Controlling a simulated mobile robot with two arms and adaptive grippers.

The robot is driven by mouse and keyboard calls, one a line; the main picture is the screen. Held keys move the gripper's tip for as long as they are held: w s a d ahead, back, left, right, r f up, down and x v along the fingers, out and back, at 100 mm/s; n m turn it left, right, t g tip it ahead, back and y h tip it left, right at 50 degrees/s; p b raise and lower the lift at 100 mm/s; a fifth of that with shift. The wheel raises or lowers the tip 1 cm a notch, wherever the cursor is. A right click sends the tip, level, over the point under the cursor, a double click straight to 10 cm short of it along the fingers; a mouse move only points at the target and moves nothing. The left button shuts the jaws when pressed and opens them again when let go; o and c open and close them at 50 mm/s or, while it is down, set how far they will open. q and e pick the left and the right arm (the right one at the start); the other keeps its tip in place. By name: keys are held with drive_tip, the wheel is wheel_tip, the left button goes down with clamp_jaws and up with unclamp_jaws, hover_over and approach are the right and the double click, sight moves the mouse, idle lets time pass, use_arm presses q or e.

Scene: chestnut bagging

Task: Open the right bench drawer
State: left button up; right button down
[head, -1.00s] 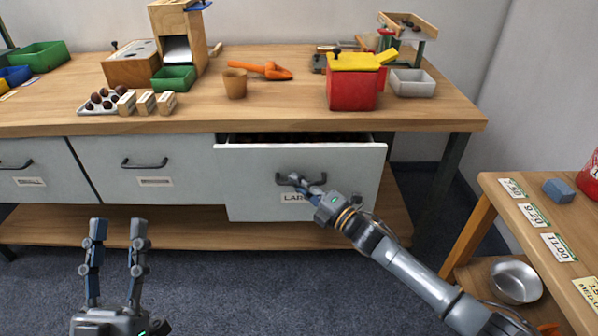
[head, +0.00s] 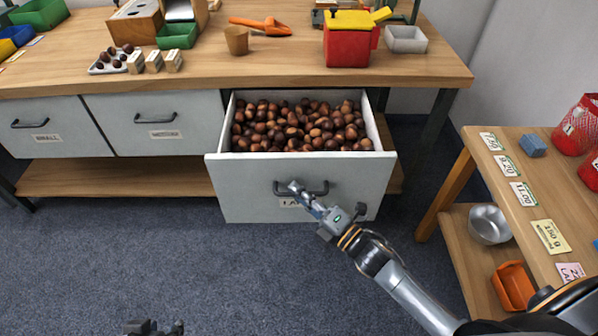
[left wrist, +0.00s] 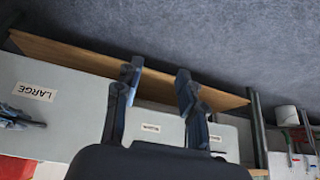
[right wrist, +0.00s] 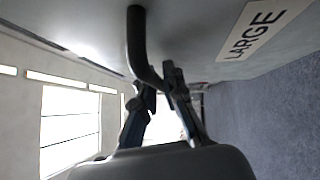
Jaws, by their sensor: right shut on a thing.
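The right bench drawer (head: 345,172) is pulled well out from the bench and is full of brown chestnuts (head: 300,125). Its dark bar handle (head: 318,188) is on the front, above a label partly covered by my gripper. My right gripper (head: 297,188) is shut on the handle; the right wrist view shows the handle (right wrist: 137,40) between its fingers (right wrist: 160,85) and the LARGE label (right wrist: 262,28) beside it. My left gripper (head: 155,327) is at the bottom edge of the head view, low and away from the drawers. In the left wrist view its fingers (left wrist: 155,90) are apart and empty.
Two shut drawers (head: 155,122) are to the left. On the bench top (head: 300,75) stand a red box with a yellow lid (head: 350,45), a cup (head: 237,40) and an orange scoop (head: 262,25). A side table (head: 500,210) stands at right. The floor ahead is clear.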

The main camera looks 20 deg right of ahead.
drive_tip(key=s, duration=0.3)
drive_tip(key=shift+a+p, duration=0.35)
use_arm(q)
drive_tip(key=s, duration=0.1)
drive_tip(key=s+a+g, duration=0.1)
drive_tip(key=s, duration=0.1)
drive_tip(key=s+g, duration=0.1)
drive_tip(key=shift+s+a+f+y, duration=0.15)
drive_tip(key=shift+s+f+y, duration=0.15)
drive_tip(key=shift+f, duration=0.1)
use_arm(e)
drive_tip(key=shift+s, duration=0.1)
drive_tip(key=c, duration=1.7)
unclamp_jaws()
use_arm(q)
drive_tip(key=shift+w, duration=0.1)
use_arm(e)
drive_tip(key=v, duration=1.2)
drive_tip(key=shift+a, duration=0.1)
